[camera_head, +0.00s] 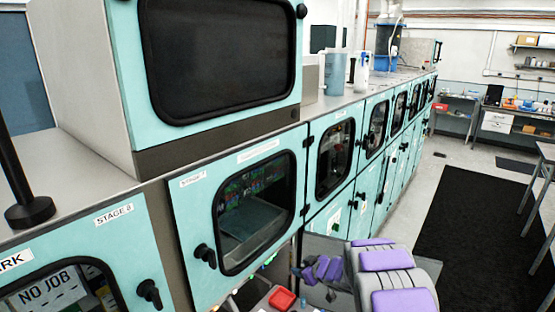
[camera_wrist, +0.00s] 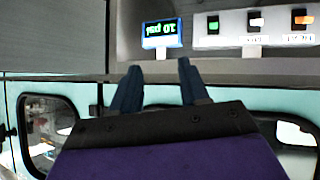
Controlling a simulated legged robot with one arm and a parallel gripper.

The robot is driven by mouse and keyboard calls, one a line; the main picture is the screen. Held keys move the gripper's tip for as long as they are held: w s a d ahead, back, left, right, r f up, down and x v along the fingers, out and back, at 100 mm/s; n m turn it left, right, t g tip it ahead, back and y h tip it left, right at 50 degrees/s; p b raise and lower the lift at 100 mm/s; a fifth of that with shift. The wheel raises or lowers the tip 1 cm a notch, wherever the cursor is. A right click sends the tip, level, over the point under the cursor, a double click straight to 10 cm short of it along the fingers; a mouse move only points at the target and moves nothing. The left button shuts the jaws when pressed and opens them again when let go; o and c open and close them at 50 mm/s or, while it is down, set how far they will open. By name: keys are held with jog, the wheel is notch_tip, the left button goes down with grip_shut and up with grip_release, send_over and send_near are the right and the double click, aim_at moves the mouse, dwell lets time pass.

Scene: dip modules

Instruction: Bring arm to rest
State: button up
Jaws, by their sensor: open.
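My gripper (camera_wrist: 158,90) shows in the wrist view with its two dark fingers apart and nothing between them. My grey and purple arm (camera_head: 385,262) shows at the bottom of the head view, in front of the teal cabinets, folded low. The gripper's fingertips are hard to make out in the head view. In the wrist view, a small display (camera_wrist: 161,33) with green characters, which look upside down, is beyond the fingers. Rocker switches in green, white and orange (camera_wrist: 255,20) sit on a pale panel to its right.
A long row of teal cabinets (camera_head: 110,240) with dark windows and black latches runs from the near left to the back. A red tray (camera_head: 282,299) lies close to my arm. A black floor mat (camera_head: 470,230) lies to the right, with table legs at the right edge.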

jog(key=s+d+r+m+g+h+b, duration=0.25)
jog(key=s+d+r+m+h, duration=0.5)
jog(key=s+d+r, duration=0.6)
jog(key=s+a+f+g+b, duration=0.1)
jog(key=s+a+g, duration=0.1)
jog(key=s, duration=1.2)
jog(key=s+a+m+g+y+b, duration=0.1)
jog(key=s+a+g+b, duration=0.1)
jog(key=s, duration=1.2)
jog(key=s+a+f+g+b, duration=0.1)
jog(key=s+a+g, duration=0.3)
jog(key=s, duration=1)
jog(key=shift+s+a+f+g+y, duration=0.2)
jog(key=shift+s+f+g+y, duration=0.1)
jog(key=shift+s+g+y, duration=0.1)
jog(key=shift+c, duration=0.2)
